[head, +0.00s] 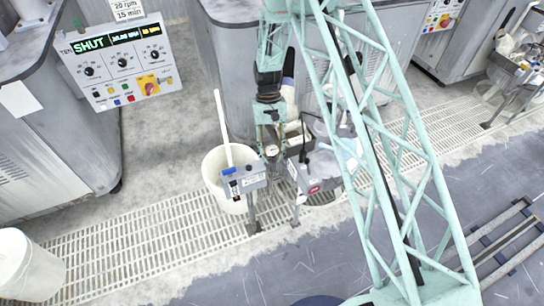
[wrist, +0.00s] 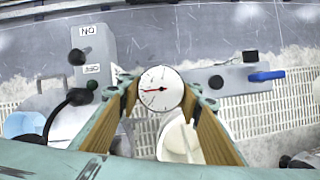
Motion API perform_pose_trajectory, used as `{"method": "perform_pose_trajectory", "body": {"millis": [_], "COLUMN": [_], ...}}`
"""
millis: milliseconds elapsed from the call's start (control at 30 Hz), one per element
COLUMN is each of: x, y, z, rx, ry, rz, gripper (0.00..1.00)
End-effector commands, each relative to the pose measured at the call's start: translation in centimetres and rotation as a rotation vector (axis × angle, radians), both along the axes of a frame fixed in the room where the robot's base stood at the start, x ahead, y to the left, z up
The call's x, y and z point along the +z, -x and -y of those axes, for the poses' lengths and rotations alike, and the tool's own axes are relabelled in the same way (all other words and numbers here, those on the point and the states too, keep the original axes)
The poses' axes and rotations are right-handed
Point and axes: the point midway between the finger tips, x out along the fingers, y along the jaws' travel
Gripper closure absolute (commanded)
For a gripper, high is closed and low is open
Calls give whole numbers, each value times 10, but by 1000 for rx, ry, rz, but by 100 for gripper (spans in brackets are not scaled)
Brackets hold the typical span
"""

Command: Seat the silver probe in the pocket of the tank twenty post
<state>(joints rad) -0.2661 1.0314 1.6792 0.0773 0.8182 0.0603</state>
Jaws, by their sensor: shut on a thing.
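My gripper (wrist: 165,108) is shut on a probe with a round white dial (wrist: 160,88), which has a red needle. The dial faces the wrist camera between the two wood-coloured fingers; the stem below it is hidden. In the head view my gripper (head: 270,140) hangs above the drain grating, close to two grey post heads. One post head (head: 246,180) has a blue part and a label; it also shows at the right in the wrist view (wrist: 238,80). The other post head (head: 308,182) has a red mark. I cannot read which is tank twenty, and no pocket is clearly visible.
A white bucket (head: 214,178) with a pale stick stands just left of the posts. A control panel (head: 122,65) reading SHUT is at the upper left. Grey machine cabinets line the back. The drain grating (head: 130,248) and the grey floor in front are mostly clear.

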Motion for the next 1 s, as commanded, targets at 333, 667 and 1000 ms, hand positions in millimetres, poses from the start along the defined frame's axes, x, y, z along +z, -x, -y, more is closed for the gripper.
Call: {"method": "perform_pose_trajectory", "body": {"millis": [333,667,1000], "x": [-5,-5,-3], "y": [0,0,-1], "z": [0,0,0], "rx": [0,0,0], "ry": [0,0,0], "rz": [0,0,0], "gripper": [90,52,52]}}
